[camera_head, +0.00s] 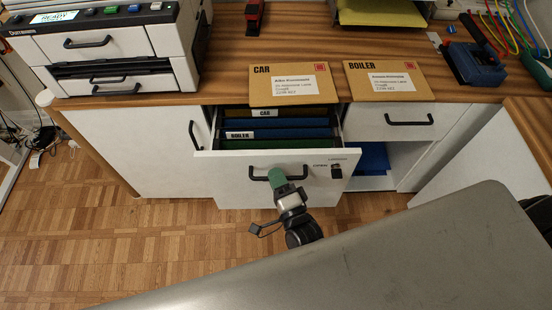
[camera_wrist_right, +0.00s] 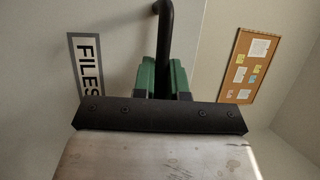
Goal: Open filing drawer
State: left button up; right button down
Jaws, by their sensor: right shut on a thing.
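The white filing drawer (camera_head: 230,165) is pulled partly out below the desk top, and its inside shows. Hanging folders sit in it, with tabs reading "CAR" (camera_head: 265,113) and "BOILER" (camera_head: 240,135). My right gripper (camera_head: 277,176) is at the drawer's front, shut on the black drawer handle (camera_head: 258,176). In the right wrist view the green fingers (camera_wrist_right: 163,78) are on either side of the black handle bar (camera_wrist_right: 165,35), and a "FILES" label (camera_wrist_right: 88,65) shows on the drawer front. My left gripper is not in view.
Two brown envelopes, "CAR" (camera_head: 290,84) and "BOILER" (camera_head: 385,82), lie on the desk's front edge above the drawer. A printer (camera_head: 110,55) stands at the left. A closed drawer (camera_head: 385,120) is to the right. Wooden floor (camera_head: 130,245) lies open in front.

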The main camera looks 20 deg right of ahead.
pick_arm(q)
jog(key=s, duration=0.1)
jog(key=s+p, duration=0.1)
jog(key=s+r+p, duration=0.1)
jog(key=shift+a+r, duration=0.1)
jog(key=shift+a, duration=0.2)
pick_arm(e)
jog(key=s+a, duration=0.2)
jog(key=s, duration=0.7)
jog(key=s+a, duration=0.3)
jog(key=s, duration=0.6)
jog(key=shift+a+f, duration=0.1)
jog(key=c, duration=1.2)
grip_release()
jog(key=shift+s, duration=0.15)
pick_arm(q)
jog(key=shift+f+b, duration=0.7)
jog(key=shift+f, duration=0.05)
pick_arm(e)
jog(key=v, duration=1)
jog(key=shift+s, duration=0.3)
jog(key=shift+f, duration=0.1)
